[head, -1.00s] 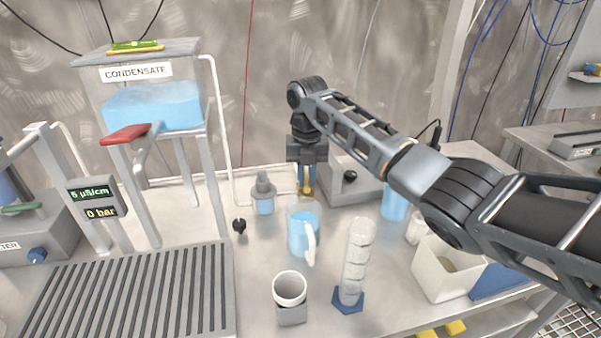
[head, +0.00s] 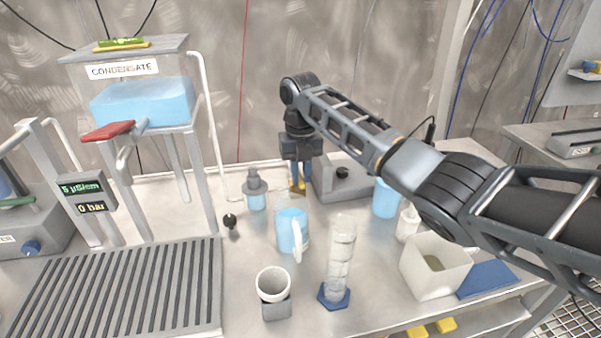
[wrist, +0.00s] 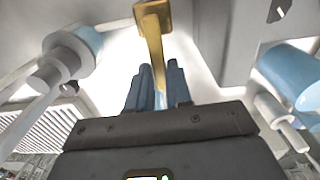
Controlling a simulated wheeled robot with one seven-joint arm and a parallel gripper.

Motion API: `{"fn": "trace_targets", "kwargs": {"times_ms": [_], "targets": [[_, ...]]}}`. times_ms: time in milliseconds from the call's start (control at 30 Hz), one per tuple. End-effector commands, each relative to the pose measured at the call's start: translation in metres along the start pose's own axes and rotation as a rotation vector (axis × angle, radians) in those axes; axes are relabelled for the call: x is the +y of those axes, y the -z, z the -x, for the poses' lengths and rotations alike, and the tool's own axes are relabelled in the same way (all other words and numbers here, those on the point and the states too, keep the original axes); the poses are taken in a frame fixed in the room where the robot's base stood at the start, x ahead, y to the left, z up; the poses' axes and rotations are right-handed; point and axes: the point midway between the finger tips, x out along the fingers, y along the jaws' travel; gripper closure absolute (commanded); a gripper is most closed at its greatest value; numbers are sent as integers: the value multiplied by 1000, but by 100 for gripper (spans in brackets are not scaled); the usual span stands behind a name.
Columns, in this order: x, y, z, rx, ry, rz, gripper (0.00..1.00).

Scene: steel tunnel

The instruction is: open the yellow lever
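The yellow lever (wrist: 153,30) is a flat bar with a wider block at its far end; in the wrist view it runs from the top edge down between my fingers. In the head view only its low yellow end (head: 297,187) shows below my gripper, at the back of the bench. My gripper (wrist: 160,68) has two blue fingers set close together, one on each side of the bar, and looks shut on it. It points down in the head view (head: 301,178), beside a grey box (head: 338,178). The lever's pivot is hidden in the head view.
A grey-topped bottle (head: 256,193) stands just left of my gripper. A blue-filled jug (head: 291,230), a clear cylinder (head: 340,260) and a white cup (head: 273,284) stand in front. The condensate tank (head: 140,100) with its red lever (head: 108,131) is at left.

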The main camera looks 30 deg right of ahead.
Motion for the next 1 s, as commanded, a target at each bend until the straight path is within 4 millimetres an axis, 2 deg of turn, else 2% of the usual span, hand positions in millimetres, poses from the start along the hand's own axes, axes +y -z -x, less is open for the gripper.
{"fn": "trace_targets", "kwargs": {"times_ms": [33, 233, 533, 1000], "targets": [[0, 0, 1, -1, 0, -1, 76], [0, 0, 0, 1, 0, -2, 57], [0, 0, 4, 0, -1, -2, 57], [0, -1, 70, -1, 0, -2, 57]]}}
